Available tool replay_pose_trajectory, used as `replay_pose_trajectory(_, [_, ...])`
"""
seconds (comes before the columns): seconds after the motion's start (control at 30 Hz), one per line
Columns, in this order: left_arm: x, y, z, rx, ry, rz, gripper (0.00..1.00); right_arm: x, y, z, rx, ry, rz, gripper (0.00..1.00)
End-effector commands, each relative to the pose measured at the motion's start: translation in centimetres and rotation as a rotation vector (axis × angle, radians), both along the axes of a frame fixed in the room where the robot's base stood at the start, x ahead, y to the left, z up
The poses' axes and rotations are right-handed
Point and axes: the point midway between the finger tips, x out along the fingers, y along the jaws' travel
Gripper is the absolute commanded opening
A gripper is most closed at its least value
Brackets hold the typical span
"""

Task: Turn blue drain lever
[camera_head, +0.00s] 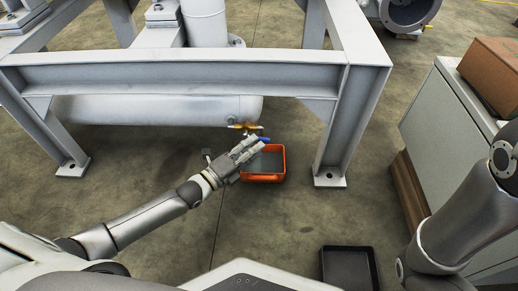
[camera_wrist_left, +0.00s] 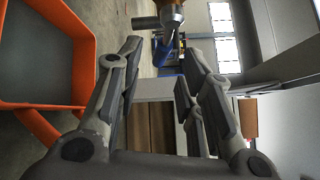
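The blue drain lever (camera_head: 264,139) shows as a small blue piece just past the fingertips of my left gripper (camera_head: 252,146), below the brass valve (camera_head: 244,126) at the end of the grey tank (camera_head: 160,108). In the left wrist view the blue lever (camera_wrist_left: 160,52) lies ahead, between the spread fingertips of my left gripper (camera_wrist_left: 163,48). The fingers are open, and I see no contact with the lever. A metal pipe fitting (camera_wrist_left: 171,14) is above it in that view. My right arm is at the right edge of the head view; its gripper is out of view.
An orange bin (camera_head: 264,179) with a grey inside stands on the floor under the valve, close beside my left gripper. The grey steel frame (camera_head: 345,110) surrounds the tank. A black tray (camera_head: 350,270) lies on the floor at front right. A grey cabinet (camera_head: 440,125) carries a cardboard box (camera_head: 495,72).

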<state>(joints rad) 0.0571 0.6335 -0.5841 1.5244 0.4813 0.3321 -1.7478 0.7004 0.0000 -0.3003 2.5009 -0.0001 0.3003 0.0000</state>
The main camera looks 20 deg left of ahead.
Motion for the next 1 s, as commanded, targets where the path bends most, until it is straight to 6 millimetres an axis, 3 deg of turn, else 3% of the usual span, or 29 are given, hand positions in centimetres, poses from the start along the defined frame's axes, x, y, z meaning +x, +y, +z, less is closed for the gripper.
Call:
replay_pose_trajectory(0.03, [0.8,-0.4,-0.3,-0.002,-0.003,-0.001,0.34,0.0,0.0,-1.0,0.0,0.0,0.0,0.0])
replay_pose_trajectory(0.2, [2.2,-1.2,-0.2,-0.002,0.0,0.001,0.34,0.0,0.0,-1.8,0.0,0.0,0.0,0.0])
replay_pose_trajectory(0.57, [2.7,-1.4,0.1,-0.001,0.0,0.0,0.34,0.0,0.0,-1.9,-0.001,0.0,0.0,0.0])
replay_pose_trajectory(0.87, [2.6,-1.4,0.1,-0.001,0.0,0.001,0.0,0.0,0.0,-1.9,-0.001,0.0,0.0,0.0])
replay_pose_trajectory(1.0, [2.6,-1.4,0.0,-0.001,0.0,0.001,0.0,0.0,0.0,-1.9,-0.001,0.0,0.0,0.0])
